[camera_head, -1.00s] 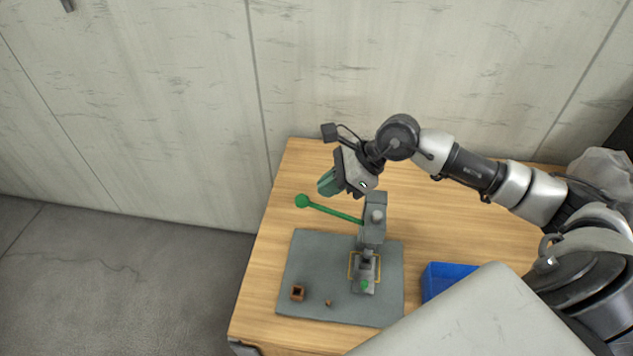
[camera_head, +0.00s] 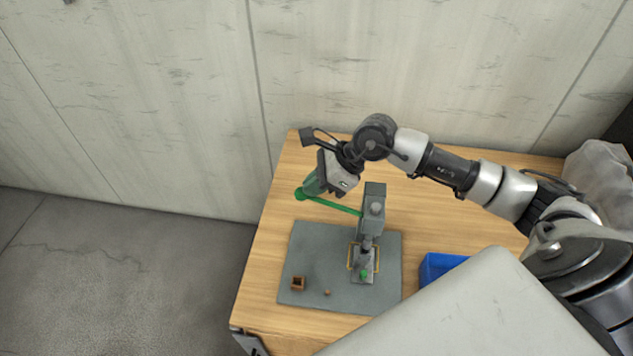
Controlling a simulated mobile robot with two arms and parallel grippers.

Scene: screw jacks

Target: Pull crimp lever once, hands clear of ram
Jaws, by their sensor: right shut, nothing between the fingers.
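The crimp press (camera_head: 373,212) is a grey upright block on a grey mat (camera_head: 320,245) on the wooden table. Its green lever (camera_head: 334,206) reaches out to the left and ends in a green ball knob (camera_head: 299,194). The ram (camera_head: 366,243) is below the press head, above a yellow-outlined base with a small green piece (camera_head: 364,273). My right gripper (camera_head: 311,186) is shut and empty, just above and beside the knob end of the lever. I cannot tell whether it touches the lever. My left gripper is out of view.
A small brown open box (camera_head: 298,283) and a tiny brown piece (camera_head: 327,292) lie on the mat's front left. A blue bin (camera_head: 440,267) stands right of the mat, partly hidden by a pale grey surface. The wall is close behind the table.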

